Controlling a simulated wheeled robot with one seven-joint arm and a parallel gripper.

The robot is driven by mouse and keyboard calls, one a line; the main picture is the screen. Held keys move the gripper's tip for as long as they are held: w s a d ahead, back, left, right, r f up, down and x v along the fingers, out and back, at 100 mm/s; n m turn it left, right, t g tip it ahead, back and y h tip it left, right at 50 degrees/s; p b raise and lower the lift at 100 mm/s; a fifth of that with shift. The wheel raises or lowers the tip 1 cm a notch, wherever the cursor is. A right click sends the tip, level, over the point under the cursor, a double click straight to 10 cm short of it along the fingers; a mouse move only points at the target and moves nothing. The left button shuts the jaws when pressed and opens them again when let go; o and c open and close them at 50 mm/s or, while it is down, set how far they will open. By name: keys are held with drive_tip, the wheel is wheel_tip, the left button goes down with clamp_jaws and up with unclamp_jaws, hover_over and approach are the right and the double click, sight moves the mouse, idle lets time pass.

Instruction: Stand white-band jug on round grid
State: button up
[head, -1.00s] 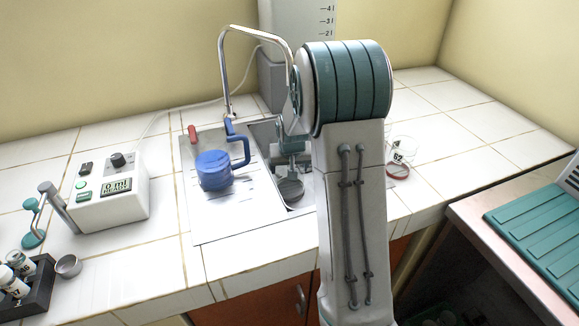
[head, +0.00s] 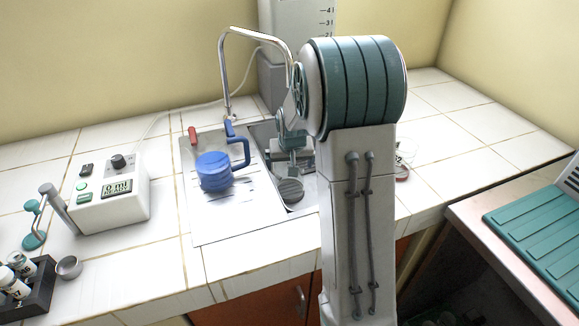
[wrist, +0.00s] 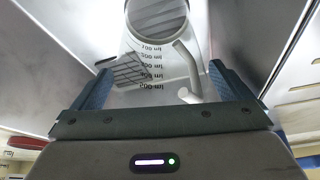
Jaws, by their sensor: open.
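A clear jug with printed ml marks and a pale handle (wrist: 188,68) lies ahead of my gripper (wrist: 159,72) in the wrist view. Its round end is at the top of that view. No white band can be made out for certain. My gripper is open, with one finger on each side of the jug's lower part; I cannot tell if they touch it. In the head view my gripper (head: 294,158) is over the sink, and the jug cannot be made out there. A round grey slotted disc (head: 290,190), apparently the round grid, lies in the sink below.
A blue jug (head: 213,171) stands on the drainboard (head: 215,220) left of the sink. A tall curved tap (head: 222,70) rises behind. A white control box (head: 110,195) and a dark vial rack (head: 40,285) are left. The right counter holds a clear vessel (head: 405,155), partly hidden by my arm.

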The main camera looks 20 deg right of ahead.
drive_tip(key=d+v, duration=0.1)
drive_tip(key=v, duration=0.7)
drive_tip(key=s+a+r+n, duration=0.1)
drive_tip(key=s+a, duration=0.2)
drive_tip(key=s, duration=0.5)
drive_tip(key=s+a+n+g+y, duration=0.1)
drive_tip(key=s+a, duration=0.3)
drive_tip(key=s, duration=0.5)
drive_tip(key=s+a+r+g, duration=0.1)
drive_tip(key=s+a, duration=0.2)
drive_tip(key=s, duration=0.5)
drive_tip(key=shift+s+a+r+n, duration=0.2)
drive_tip(key=shift+s+r+n, duration=0.1)
drive_tip(key=shift+s+n, duration=0.1)
drive_tip(key=shift+w, duration=0.1)
